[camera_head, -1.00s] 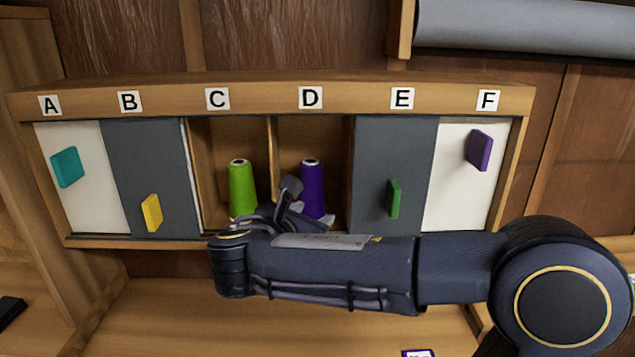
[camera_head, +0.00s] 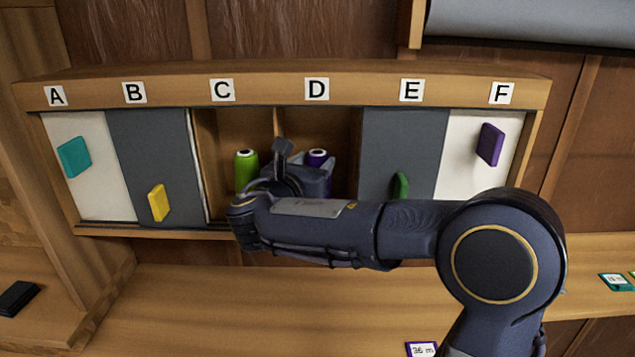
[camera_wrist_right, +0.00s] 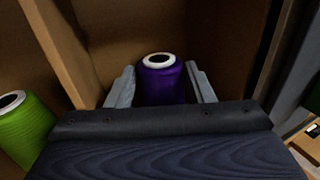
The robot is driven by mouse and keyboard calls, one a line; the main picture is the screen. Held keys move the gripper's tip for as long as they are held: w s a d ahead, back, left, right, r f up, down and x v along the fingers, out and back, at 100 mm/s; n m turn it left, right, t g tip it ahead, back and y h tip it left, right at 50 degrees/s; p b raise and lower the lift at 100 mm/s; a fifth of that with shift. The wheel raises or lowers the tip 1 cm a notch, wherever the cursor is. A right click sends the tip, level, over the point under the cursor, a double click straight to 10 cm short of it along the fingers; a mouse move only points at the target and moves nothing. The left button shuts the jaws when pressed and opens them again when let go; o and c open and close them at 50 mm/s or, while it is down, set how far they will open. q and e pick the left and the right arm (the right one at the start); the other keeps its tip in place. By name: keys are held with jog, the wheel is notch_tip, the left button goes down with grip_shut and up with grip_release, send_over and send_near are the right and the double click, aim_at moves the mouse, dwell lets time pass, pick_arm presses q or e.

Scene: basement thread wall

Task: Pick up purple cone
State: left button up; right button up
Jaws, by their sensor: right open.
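The purple cone (camera_head: 317,158) stands upright in open compartment D, mostly hidden behind my right gripper and arm in the head view. In the right wrist view the purple cone (camera_wrist_right: 162,80) stands between the two grey fingers, with its white top ring showing. My right gripper (camera_wrist_right: 162,88) is open, one finger on each side of the cone. A small gap shows between the cone and each finger near their tips. The lower part of the cone is hidden by the gripper body. My left gripper is not in view.
A green cone (camera_head: 246,170) stands in compartment C, left of a thin wooden divider. It also shows in the right wrist view (camera_wrist_right: 22,128). Grey panels cover B and E, white panels A and F, with coloured handles. A wooden shelf (camera_head: 200,300) lies below.

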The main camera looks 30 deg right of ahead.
jog(key=c, duration=0.9)
jog(key=shift+c, duration=0.5)
jog(key=shift+r, duration=0.15)
